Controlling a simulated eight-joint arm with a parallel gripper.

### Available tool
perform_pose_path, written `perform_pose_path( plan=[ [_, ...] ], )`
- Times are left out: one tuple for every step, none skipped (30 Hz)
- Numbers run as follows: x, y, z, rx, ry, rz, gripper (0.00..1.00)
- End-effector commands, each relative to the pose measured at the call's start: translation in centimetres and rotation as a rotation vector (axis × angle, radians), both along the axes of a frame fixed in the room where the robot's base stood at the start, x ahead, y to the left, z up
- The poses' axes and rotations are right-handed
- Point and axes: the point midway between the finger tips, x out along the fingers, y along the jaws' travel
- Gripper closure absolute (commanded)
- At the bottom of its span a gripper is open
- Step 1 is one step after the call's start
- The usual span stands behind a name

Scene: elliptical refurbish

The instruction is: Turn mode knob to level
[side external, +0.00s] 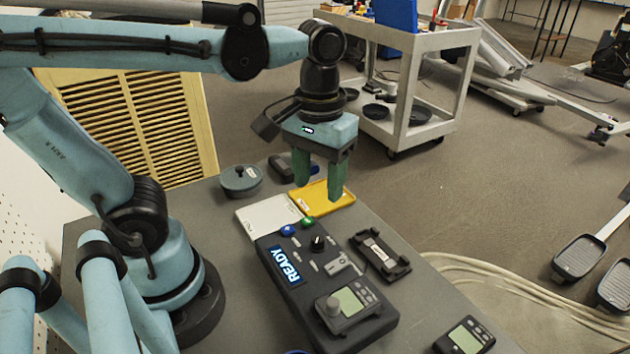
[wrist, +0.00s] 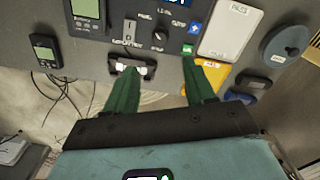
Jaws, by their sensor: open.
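A small round black knob (side external: 318,243), which looks like the mode knob, sits on the dark console (side external: 272,240) beside blue and green buttons. It also shows in the wrist view (wrist: 159,36) with small labels around it, and its pointer direction is too small to read surely. My gripper (side external: 318,190) has two green fingers pointing down, open and empty. It is raised behind the console, apart from the knob. In the wrist view my gripper (wrist: 160,66) has its fingertips below the knob in the picture, with nothing between them that they touch.
The console carries a READY display (side external: 285,265), a metal switch (side external: 340,262) and a meter (side external: 350,304). A black bracket-like device (side external: 380,255) lies right of it. A white tray (side external: 262,218), yellow tray (side external: 312,197) and round grey container (side external: 240,180) lie behind.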

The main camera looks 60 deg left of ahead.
Motion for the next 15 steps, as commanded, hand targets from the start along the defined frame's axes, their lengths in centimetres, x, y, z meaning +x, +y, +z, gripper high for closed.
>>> perform_pose_path(
  plan=[
    [0.0,0.0,-0.4,0.0,0.0,0.0,0.46],
    [0.0,0.0,-0.7,0.0,-0.001,0.0,0.46],
    [0.0,0.0,-1.1,-0.001,-0.001,-0.001,0.46],
    [0.0,0.0,-1.5,0.0,-0.002,-0.001,0.46],
    [0.0,0.0,-1.9,0.0,-0.002,-0.001,0.46],
    [0.0,0.0,-2.4,0.0,-0.002,-0.001,0.46],
    [0.0,0.0,-2.8,0.0,-0.002,-0.001,0.46],
    [0.0,0.0,-3.2,-0.001,-0.004,-0.001,0.46],
    [0.0,0.0,-3.7,-0.001,-0.004,-0.001,0.46],
    [0.0,0.0,-4.1,-0.001,-0.004,-0.001,0.46],
    [0.0,0.0,-4.5,-0.001,-0.004,-0.001,0.46],
    [0.0,0.0,-5.0,-0.001,-0.004,-0.002,0.46],
    [0.1,0.0,-5.4,0.0,-0.004,-0.002,0.46],
    [0.1,0.0,-5.7,0.0,-0.004,-0.002,0.46],
    [0.1,0.0,-6.2,0.0,-0.004,-0.002,0.46]
  ],
)
